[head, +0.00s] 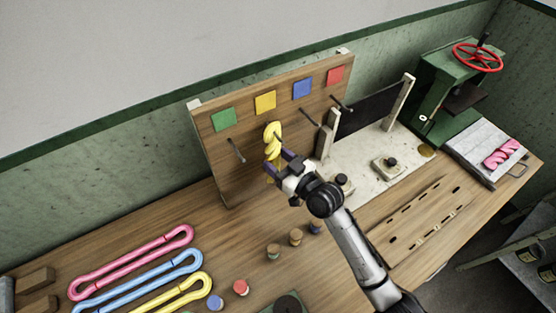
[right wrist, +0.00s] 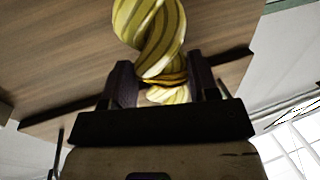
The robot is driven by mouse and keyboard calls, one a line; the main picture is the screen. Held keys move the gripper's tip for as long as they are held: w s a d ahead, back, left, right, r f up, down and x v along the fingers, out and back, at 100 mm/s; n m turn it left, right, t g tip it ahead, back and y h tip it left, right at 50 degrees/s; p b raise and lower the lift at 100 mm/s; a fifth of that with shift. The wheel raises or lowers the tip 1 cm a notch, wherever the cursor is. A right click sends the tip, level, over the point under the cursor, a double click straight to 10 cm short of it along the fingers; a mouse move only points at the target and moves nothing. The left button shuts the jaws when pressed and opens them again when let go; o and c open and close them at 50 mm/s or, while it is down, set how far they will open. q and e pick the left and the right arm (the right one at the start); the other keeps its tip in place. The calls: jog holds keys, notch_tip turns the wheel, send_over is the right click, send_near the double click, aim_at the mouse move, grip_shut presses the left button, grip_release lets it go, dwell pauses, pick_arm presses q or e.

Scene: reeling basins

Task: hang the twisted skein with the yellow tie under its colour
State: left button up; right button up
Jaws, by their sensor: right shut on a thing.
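The twisted yellow skein (head: 272,131) is upright in front of the wooden peg board (head: 205,150), below the yellow square (head: 265,102). My right gripper (head: 279,168) is shut on its lower part. In the right wrist view the skein (right wrist: 150,28) shows pale and darker yellow twists, with the yellow tie (right wrist: 165,79) between the fingers (right wrist: 160,88). The peg under the yellow square is mostly hidden by the skein; I cannot tell whether it passes through the loop. My left gripper is not in view.
Bare pegs stand under the green square (head: 223,119), blue square (head: 303,88) and red square (head: 336,75). Pink (head: 130,262), blue (head: 140,280) and yellow (head: 180,292) loops lie front left. Small spools (head: 295,237) stand before the board. A pink skein (head: 501,153) lies far right.

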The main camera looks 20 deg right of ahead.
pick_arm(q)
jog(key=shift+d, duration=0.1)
pick_arm(e)
jog(key=o, duration=1)
jog(key=shift+s+d, duration=0.3)
jog(key=shift+s, duration=0.25)
pick_arm(q)
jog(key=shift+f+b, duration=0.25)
jog(key=shift+b, duration=0.05)
pick_arm(e)
jog(key=v, duration=1.2)
jog(key=shift+s+d, duration=0.2)
jog(key=shift+s, duration=0.05)
